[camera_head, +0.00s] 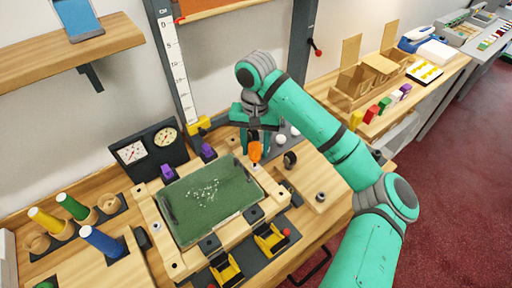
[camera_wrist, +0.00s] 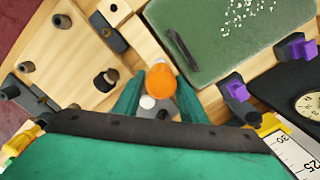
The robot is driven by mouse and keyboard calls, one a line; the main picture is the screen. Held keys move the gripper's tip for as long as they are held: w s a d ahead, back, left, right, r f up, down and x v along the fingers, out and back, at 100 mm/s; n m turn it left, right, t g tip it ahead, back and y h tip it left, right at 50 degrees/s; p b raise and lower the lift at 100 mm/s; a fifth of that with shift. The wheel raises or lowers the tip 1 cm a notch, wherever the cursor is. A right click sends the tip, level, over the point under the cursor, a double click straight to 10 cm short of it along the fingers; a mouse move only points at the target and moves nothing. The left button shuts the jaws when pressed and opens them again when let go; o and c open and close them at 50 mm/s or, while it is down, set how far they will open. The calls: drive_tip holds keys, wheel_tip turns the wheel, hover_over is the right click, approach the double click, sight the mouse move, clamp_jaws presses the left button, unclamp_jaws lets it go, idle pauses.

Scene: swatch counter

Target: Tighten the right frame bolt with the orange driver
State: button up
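The orange driver (camera_head: 255,152) stands roughly upright between the two fingers of my gripper (camera_head: 255,143). In the wrist view the orange handle (camera_wrist: 161,80) fills the gap between the fingertips (camera_wrist: 160,98), which appear closed against its sides. The driver's tip is at the right side of the wooden frame, over the pale right frame bolt (camera_head: 257,167). The driver partly hides this bolt, and I cannot tell whether the tip is seated on it. The left frame bolt (camera_head: 156,227) shows at the frame's left side. The frame surrounds a green panel (camera_head: 187,211) with white specks.
Purple clamps (camera_head: 208,151) sit behind the frame, and yellow-and-black clamps (camera_head: 226,268) sit in front. A two-dial gauge box (camera_head: 146,149) stands at back left. A wooden block with black knobs (camera_head: 290,159) is right of my gripper. Coloured handles (camera_head: 72,206) stand at left.

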drive_tip(key=shift+n, duration=0.4)
drive_tip(key=n, duration=0.5)
drive_tip(key=shift+a+n, duration=0.25)
drive_tip(key=shift+n, duration=0.05)
drive_tip(key=n, duration=0.5)
drive_tip(key=shift+s+a+n, duration=0.15)
drive_tip(key=shift+a+n, duration=0.05)
drive_tip(key=shift+n, duration=0.1)
drive_tip(key=c, duration=0.9)
drive_tip(key=shift+o, duration=0.2)
drive_tip(key=m, duration=0.4)
drive_tip(key=shift+d, duration=0.15)
drive_tip(key=m, duration=0.3)
drive_tip(key=shift+d+m, duration=0.15)
drive_tip(key=shift+m, duration=0.25)
drive_tip(key=m, duration=0.7)
drive_tip(key=shift+d, duration=0.3)
